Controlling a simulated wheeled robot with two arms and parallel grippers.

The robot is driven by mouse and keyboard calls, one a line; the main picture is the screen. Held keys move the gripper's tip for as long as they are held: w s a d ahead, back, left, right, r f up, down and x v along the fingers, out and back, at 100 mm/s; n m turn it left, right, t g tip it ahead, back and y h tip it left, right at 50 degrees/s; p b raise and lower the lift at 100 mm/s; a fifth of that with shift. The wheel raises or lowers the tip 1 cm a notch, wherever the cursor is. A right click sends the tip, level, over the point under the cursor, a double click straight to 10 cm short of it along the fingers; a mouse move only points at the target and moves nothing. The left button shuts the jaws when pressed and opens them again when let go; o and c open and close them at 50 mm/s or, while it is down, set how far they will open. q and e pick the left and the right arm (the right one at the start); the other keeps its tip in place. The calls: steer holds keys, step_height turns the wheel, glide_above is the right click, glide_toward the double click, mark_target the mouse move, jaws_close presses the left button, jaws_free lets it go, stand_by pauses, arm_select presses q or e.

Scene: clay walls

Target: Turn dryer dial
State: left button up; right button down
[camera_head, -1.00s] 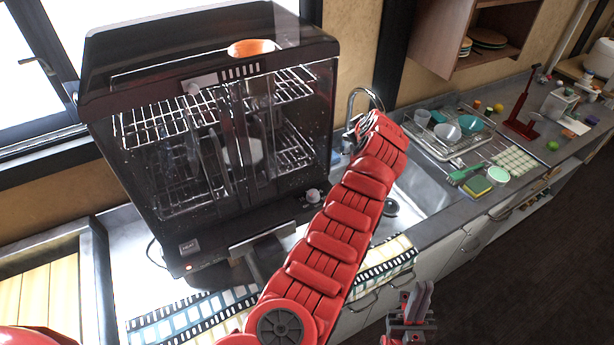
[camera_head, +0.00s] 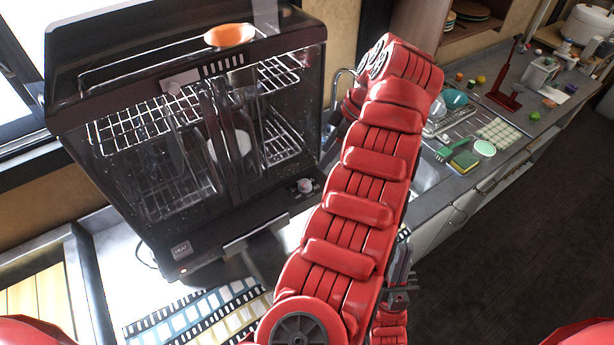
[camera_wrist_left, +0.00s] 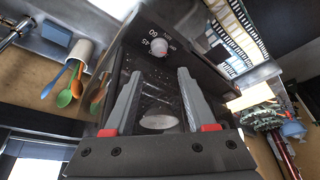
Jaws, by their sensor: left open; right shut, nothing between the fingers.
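The dryer (camera_head: 215,222) is a dark cabinet with wire racks on the counter at left. Its pale round dial (camera_head: 305,185) sits low at the right of its front. In the left wrist view the dial (camera_wrist_left: 158,47) lies beyond my fingertips, apart from them, with the numbers 45 and 60 beside it. My left gripper (camera_wrist_left: 160,75) is open and empty, facing the dryer front. In the head view my red left arm mostly hides this gripper, at the dryer's right side. My right gripper (camera_head: 402,278) is shut and empty, low behind the left arm and partly hidden.
A cup of coloured utensils (camera_wrist_left: 80,55) is near the gripper in the wrist view. A drying tray, green brush (camera_head: 452,148) and sponge (camera_head: 464,161) lie on the counter at right. Floor at right is clear.

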mark_target(305, 183)
arm_select(q)
steer(key=p+x, duration=0.2)
steer(key=x, duration=0.8)
steer(key=shift+w+a+f+p, duration=0.1)
steer(key=shift+a+f+p, duration=0.2)
steer(key=shift+p, duration=0.1)
steer(key=shift+a+f, duration=0.15)
steer(key=shift+f, duration=0.55)
jaws_close()
